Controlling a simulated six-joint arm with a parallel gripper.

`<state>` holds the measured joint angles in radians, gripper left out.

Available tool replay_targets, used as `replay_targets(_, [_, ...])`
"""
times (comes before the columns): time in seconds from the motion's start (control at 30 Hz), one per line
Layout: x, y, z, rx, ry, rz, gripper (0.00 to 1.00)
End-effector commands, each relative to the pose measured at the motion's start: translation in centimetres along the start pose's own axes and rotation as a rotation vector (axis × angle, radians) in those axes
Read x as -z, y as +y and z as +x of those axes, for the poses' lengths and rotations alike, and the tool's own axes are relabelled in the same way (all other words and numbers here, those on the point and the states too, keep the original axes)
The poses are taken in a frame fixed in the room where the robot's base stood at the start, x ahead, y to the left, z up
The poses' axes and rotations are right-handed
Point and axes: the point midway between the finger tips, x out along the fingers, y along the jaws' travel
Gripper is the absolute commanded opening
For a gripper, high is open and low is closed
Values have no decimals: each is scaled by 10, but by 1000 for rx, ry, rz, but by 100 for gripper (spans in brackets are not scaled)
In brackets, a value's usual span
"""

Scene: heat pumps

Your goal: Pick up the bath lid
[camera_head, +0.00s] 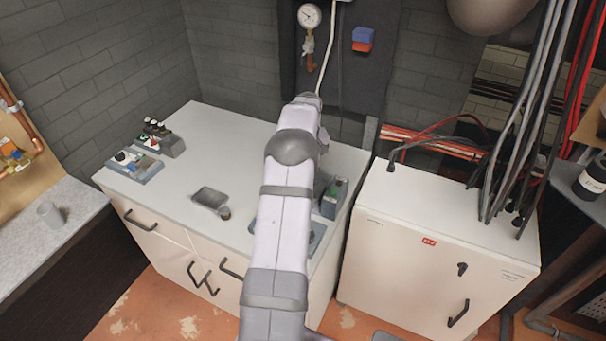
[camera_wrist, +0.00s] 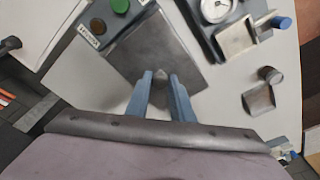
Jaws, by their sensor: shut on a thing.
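The bath lid looks like a dark grey square plate (camera_wrist: 155,48) in the wrist view, with a small grey knob at its near edge. My gripper (camera_wrist: 160,80) has its two blue fingers on either side of that knob and is shut on it. Whether the lid is resting on something or raised cannot be told. In the head view my arm hides the gripper and most of the lid's area.
A box with green and brown buttons (camera_wrist: 108,15) stands left of the lid. A gauge unit (camera_wrist: 216,10) is behind right. A small grey tray (camera_head: 208,197) lies on the white counter (camera_head: 170,195). A white cabinet (camera_head: 440,235) stands right of the counter.

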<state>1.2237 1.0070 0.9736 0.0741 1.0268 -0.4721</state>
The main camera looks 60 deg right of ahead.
Motion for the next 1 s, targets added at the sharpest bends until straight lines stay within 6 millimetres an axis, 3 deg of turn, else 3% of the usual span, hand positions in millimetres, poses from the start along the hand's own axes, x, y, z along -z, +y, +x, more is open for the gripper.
replay_targets(0.23, [5,1,-21,-3,6,0,0])
replay_targets(0.63, [14,1,-84,-2,4,-1,0])
replay_targets(1.0, [15,0,-99,-1,1,0,0])
